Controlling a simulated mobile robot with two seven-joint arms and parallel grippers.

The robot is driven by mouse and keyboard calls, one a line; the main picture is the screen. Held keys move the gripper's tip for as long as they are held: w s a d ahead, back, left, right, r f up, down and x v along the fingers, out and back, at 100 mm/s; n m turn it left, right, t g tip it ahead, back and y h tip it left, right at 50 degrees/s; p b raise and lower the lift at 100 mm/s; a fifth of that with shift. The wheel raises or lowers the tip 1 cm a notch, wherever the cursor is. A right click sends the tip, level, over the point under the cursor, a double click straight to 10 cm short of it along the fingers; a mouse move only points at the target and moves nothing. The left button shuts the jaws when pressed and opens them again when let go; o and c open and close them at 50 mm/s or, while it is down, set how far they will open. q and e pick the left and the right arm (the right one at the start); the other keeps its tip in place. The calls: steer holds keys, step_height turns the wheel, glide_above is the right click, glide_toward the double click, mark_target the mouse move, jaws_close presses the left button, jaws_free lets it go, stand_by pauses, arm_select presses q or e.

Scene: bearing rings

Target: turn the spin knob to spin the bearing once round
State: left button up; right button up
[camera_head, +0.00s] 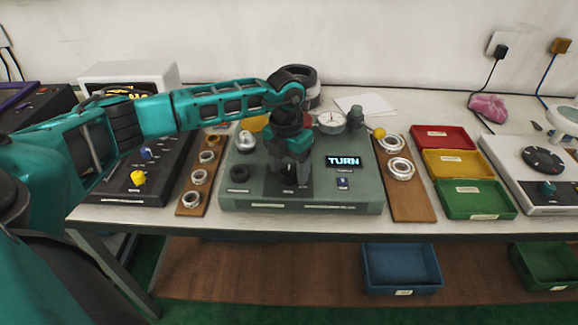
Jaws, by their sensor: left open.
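My left arm reaches in from the left, and its left gripper (289,186) points down over the green-grey test box (330,190). The gripper is open, with its fingertips low over a dark area on the box top. The fingers and wrist hide what lies beneath, so I cannot make out the spin knob or a bearing there. A lit display (343,161) on the box reads "TURN". A silver dome-shaped part (246,141) and a dark round part (239,172) sit on the box's left side. My right gripper is not in view.
A dial gauge (331,121) stands behind the box. Wooden boards with metal rings lie left (187,201) and right (415,203). Red (444,132), yellow (458,157) and green (478,212) trays are further right. A dark panel with a yellow knob (138,178) is left.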

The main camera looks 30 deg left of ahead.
arm_select(q)
steer(key=shift+c, duration=0.3)
steer(key=c, duration=1)
